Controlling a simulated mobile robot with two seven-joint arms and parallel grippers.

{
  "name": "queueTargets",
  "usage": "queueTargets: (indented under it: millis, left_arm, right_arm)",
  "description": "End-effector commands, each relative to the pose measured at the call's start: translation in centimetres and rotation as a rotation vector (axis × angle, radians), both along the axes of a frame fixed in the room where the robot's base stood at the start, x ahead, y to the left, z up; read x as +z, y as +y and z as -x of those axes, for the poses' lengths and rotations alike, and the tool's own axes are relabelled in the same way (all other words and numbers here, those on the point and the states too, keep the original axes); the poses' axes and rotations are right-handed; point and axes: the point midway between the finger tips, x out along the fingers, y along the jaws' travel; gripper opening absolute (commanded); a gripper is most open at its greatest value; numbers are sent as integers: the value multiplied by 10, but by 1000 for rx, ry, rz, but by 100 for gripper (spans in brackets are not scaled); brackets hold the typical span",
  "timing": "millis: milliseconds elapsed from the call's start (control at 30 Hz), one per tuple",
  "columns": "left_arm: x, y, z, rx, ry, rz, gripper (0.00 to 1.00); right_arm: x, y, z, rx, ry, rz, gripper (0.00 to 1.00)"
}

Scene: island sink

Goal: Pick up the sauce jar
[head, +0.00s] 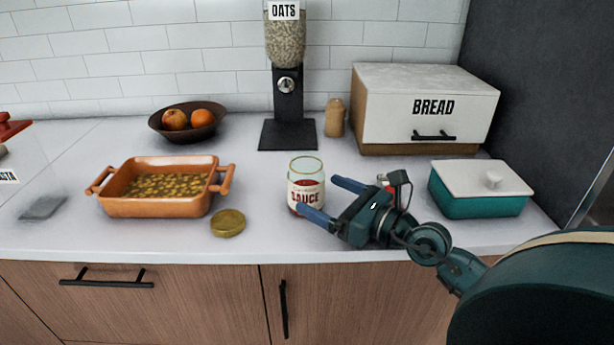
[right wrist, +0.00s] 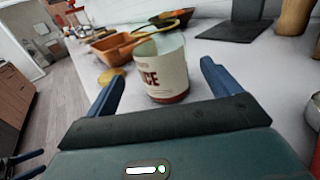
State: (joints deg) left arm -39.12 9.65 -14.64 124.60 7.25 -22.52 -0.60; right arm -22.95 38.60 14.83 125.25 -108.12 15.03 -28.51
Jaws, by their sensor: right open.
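The sauce jar (head: 306,190) is open glass with a white "SAUCE" label and red contents at its base. It stands upright on the counter near the middle of the head view. My right gripper (head: 325,199) is open, with its blue fingers reaching in from the right beside the jar. In the right wrist view the jar (right wrist: 162,72) shows between and beyond the two fingertips (right wrist: 163,82); I cannot tell if a finger touches it. A gold lid (head: 228,223) lies on the counter to the left of the jar. My left gripper does not show in the head view.
An orange baking dish (head: 150,207) stands left of the lid. Behind are a fruit bowl (head: 203,132), an oats dispenser (head: 287,110), a wooden shaker (head: 334,118) and a bread box (head: 424,105). A teal lidded dish (head: 478,205) stands at right. The counter's front edge is close.

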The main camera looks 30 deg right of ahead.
Motion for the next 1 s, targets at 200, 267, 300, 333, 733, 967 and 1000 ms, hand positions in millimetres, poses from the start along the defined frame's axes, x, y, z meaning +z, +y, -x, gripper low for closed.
queueTargets:
  millis: [200,267,300,333,733,967,1000]
  left_arm:
    - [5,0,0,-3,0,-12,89]
    - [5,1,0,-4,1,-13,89]
    - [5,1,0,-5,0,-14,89]
    - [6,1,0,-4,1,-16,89]
    - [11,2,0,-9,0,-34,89]
    - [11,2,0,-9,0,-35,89]
    - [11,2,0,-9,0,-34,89]
  right_arm:
    - [2,5,-18,-1,-2,-2,89]
    - [2,6,-21,-1,-2,-2,89]
    - [2,7,-23,-1,-2,-2,89]
    - [2,7,-25,-1,-2,-2,89]
    - [2,19,-69,0,1,-2,89]
    - [1,20,-71,1,1,-1,89]
    - [1,20,-71,1,1,-1,89]
